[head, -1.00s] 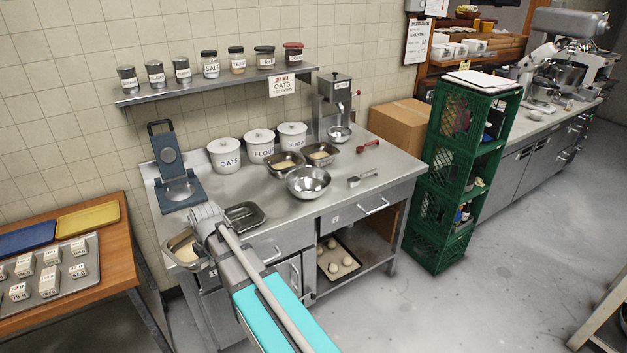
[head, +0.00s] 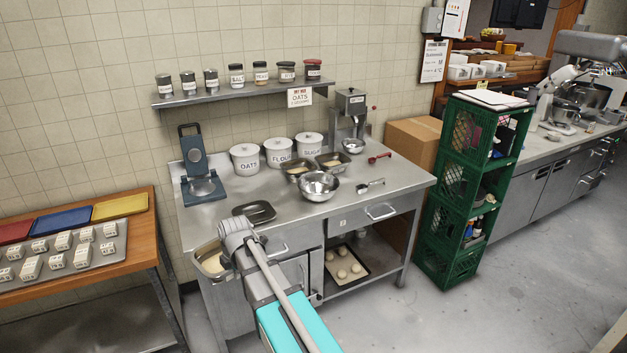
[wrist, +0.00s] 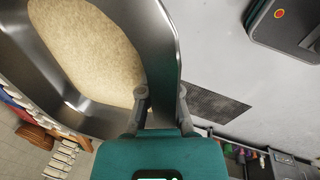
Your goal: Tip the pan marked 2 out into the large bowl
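My gripper (wrist: 162,97) is shut on the near wall of a metal pan (wrist: 172,50) holding a pale, grainy filling. In the head view this pan (head: 204,250) is held by the left front corner of the steel table, partly hidden by my arm (head: 240,235). No number on it can be read. The large bowl (head: 318,187), shiny metal, stands near the table's middle. Two filled pans, the left one (head: 289,174) and the right one (head: 333,163), stand behind it. An empty dark pan (head: 255,212) lies at the table's front left.
A blue hinged device (head: 196,160) stands on the table's left. White canisters (head: 245,160), a dispenser (head: 350,104) and a red scoop (head: 380,157) are behind; a metal scoop (head: 370,185) lies right of the bowl. Green crates (head: 452,180) stand to the right. A wooden table (head: 140,240) is left.

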